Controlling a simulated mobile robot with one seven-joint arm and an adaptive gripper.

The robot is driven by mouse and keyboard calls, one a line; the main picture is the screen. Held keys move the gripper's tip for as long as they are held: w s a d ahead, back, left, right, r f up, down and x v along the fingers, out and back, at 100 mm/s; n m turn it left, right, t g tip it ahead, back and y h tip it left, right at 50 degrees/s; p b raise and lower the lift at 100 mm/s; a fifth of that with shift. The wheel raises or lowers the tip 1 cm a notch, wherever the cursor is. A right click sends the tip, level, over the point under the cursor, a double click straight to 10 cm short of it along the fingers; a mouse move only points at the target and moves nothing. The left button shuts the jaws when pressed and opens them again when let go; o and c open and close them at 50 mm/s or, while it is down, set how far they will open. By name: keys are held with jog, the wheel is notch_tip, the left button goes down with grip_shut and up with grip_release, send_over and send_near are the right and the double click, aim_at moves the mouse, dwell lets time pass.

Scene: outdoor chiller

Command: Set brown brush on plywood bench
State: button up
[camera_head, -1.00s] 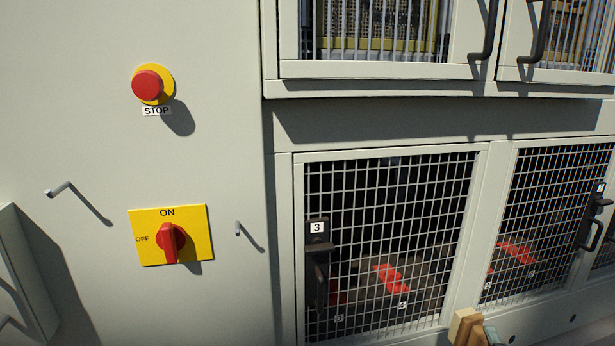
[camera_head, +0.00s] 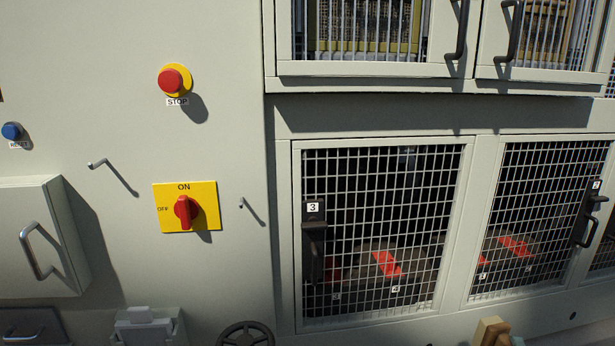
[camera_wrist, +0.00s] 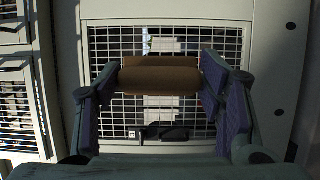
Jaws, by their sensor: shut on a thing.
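The brown brush (camera_wrist: 160,79) is held crosswise between the two fingers of my gripper (camera_wrist: 161,85) in the wrist view. Its brown body spans the gap and both fingers press on its ends. In the head view a tan, wood-coloured block (camera_head: 489,332), apparently the brush's end, shows at the bottom edge, with a sliver of my gripper (camera_head: 517,341) beside it. The rest of my gripper is cut off there. I see no plywood bench in either view.
Ahead stands a pale cabinet wall with a red stop button (camera_head: 172,79), a yellow ON/OFF switch (camera_head: 185,206) and mesh doors (camera_head: 380,230). A grey box (camera_head: 40,240) with a handle juts out at left. A dark handwheel (camera_head: 246,334) is low in the middle.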

jog(key=w+a+f+n+y+b, duration=0.2)
jog(key=w+a+f+y+b, duration=0.15)
jog(key=w+a+f, duration=1.4)
jog(key=w+a+f+n+y+b, duration=0.15)
jog(key=w+a+f, duration=0.35)
jog(key=a, duration=0.6)
jog(key=w+a+f+y+b, duration=0.1)
jog(key=w+a+f+b, duration=0.15)
jog(key=a+f, duration=0.65)
jog(key=s+a+f, duration=0.1)
jog(key=s+f, duration=0.5)
jog(key=f, duration=0.6)
jog(key=shift+s+a+f+t, duration=0.15)
jog(key=shift+s+a+t, duration=0.05)
jog(key=shift+t, duration=0.2)
jog(key=d, duration=0.7)
